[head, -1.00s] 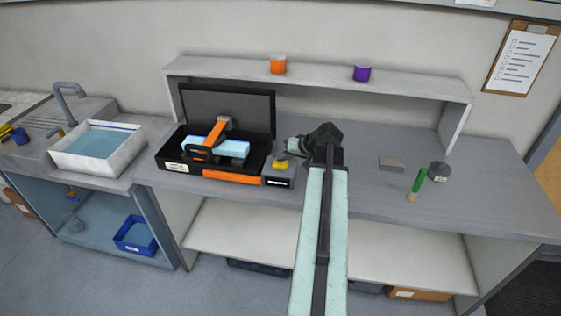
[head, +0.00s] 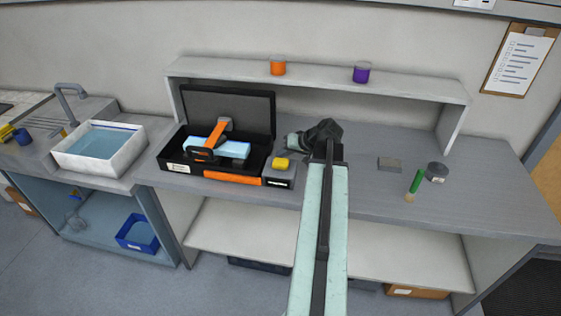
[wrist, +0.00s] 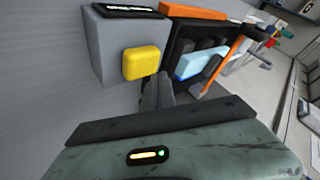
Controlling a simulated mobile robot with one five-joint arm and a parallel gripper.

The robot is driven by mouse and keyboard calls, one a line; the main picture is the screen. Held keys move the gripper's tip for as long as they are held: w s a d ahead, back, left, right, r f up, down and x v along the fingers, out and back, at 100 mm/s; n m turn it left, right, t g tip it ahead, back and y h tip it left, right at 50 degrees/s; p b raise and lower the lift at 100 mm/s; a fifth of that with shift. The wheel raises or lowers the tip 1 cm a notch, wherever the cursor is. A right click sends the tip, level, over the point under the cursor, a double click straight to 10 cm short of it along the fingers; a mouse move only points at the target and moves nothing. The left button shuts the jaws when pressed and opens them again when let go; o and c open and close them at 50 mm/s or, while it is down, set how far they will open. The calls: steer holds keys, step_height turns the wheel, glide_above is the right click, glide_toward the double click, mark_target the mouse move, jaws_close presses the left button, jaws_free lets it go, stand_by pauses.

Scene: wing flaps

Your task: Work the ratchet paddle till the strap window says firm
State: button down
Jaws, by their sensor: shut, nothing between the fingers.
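A grey ratchet box (head: 279,180) stands on the bench against the right end of an open black case (head: 168,157). Its yellow paddle (head: 281,162) shows on top, and also in the wrist view (wrist: 143,62). A small dark window (head: 278,183) is on the box's front; its lettering is too small to read. An orange strap (head: 215,138) crosses a light-blue block (head: 236,149) in the case. My gripper (head: 286,152) is shut and empty, just behind and right of the paddle. In the wrist view its fingers (wrist: 158,88) appear beside the paddle; contact cannot be told.
A grey block (head: 390,164), a green stick (head: 417,182) and a dark round tin (head: 437,172) stand to the right. Orange (head: 278,67) and purple (head: 361,73) cups sit on the raised shelf (head: 320,82) behind. A sink basin (head: 68,158) is left.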

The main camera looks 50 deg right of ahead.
mark_target(283, 162)
step_height(283, 162, up, 5)
steer(key=p, duration=0.4)
steer(key=shift+p, duration=0.3)
steer(key=shift+f, duration=0.1)
